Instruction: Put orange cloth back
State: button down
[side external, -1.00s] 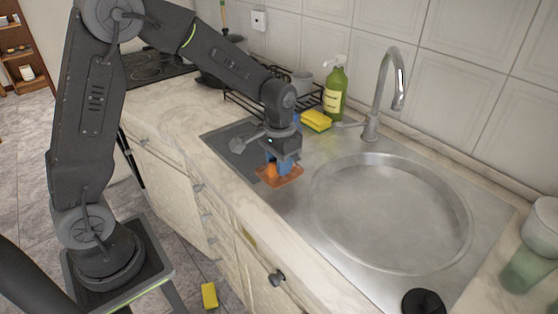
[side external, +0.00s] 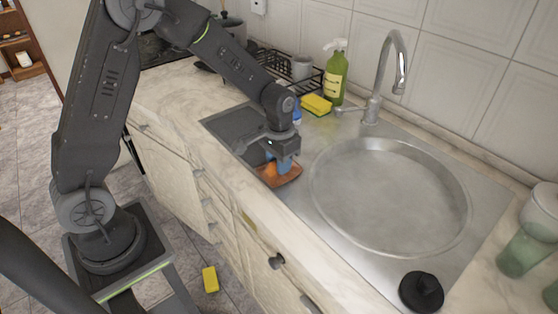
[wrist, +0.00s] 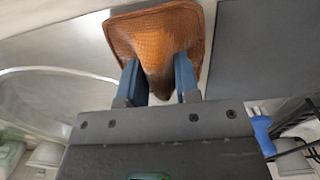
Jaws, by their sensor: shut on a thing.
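The orange cloth (side external: 285,178) is at the front edge of the steel sink unit, left of the round basin. It also shows in the wrist view (wrist: 158,24), with its middle pinched up into a fold and its darker edge spread flat. My gripper (side external: 280,163) points down over it. In the wrist view, its two blue fingers (wrist: 158,80) are shut on the raised fold. Whether the cloth's underside touches the steel cannot be told.
The round basin (side external: 390,205) lies to the right. A dark mat (side external: 225,124) lies to the left. A yellow-green sponge (side external: 316,104), green soap bottle (side external: 335,76) and faucet (side external: 375,95) stand behind. A black stopper (side external: 421,291) is at the front right. A yellow sponge (side external: 210,279) lies on the floor.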

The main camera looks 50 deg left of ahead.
jog(key=shift+f, duration=0.35)
jog(key=c, duration=0.8)
grip_release()
jog(key=shift+o, duration=0.2)
jog(key=shift+r, duration=1.5)
jog(key=shift+r, duration=1.95)
